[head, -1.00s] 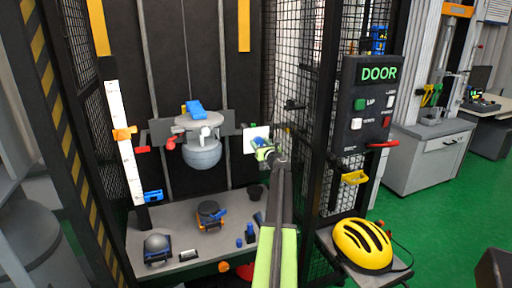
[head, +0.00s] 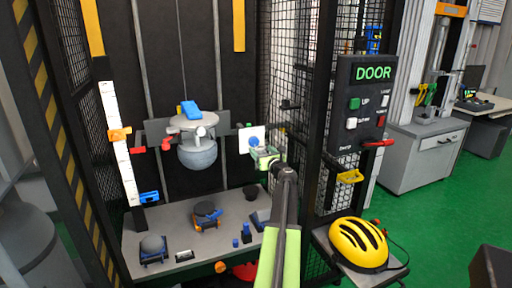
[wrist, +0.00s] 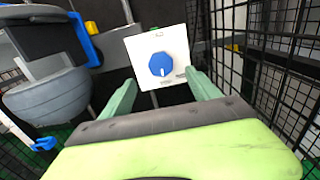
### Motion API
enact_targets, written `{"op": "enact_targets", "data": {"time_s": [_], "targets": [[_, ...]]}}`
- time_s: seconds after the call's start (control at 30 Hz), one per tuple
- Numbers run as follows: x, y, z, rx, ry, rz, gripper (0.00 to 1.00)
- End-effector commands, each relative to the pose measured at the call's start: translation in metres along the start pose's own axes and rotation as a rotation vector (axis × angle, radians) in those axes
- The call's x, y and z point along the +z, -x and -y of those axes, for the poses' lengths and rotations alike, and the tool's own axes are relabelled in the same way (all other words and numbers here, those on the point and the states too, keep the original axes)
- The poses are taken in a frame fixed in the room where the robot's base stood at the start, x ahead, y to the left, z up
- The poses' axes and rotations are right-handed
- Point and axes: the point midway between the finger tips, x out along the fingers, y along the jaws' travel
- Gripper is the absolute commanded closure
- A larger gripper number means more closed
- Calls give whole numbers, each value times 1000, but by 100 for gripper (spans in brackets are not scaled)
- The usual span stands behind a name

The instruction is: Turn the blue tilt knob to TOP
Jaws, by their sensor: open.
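The blue tilt knob (wrist: 161,64) sits on a square white plate (wrist: 174,44). In the wrist view its small white pointer mark points down, toward small lettering too blurred to read. The knob also shows in the head view (head: 257,140), partly covered by my gripper. My gripper (wrist: 161,88) is open and empty, with one green finger on each side below the plate. The knob lies ahead of the fingertips, between their lines, and appears apart from them. In the head view my gripper (head: 264,156) is just below and right of the plate.
A grey ball-shaped headform (head: 198,152) with a blue block on top hangs left of the plate. Black wire mesh (wrist: 261,85) stands close to my right. A door control panel (head: 368,105) and a yellow helmet (head: 359,245) are farther right.

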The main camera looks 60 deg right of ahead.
Motion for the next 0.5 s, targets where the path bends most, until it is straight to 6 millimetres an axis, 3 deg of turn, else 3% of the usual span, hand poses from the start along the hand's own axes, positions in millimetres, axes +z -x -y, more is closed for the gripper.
{"op": "enact_targets", "data": {"time_s": [0.03, 0.2, 0.33, 0.5], "targets": [[0, 19, -2, -2, 0, 0, 29], [0, 61, -2, -1, 0, 0, 29], [0, 80, -2, 0, 0, 0, 29], [0, 90, -1, 1, 0, 0, 29]]}}
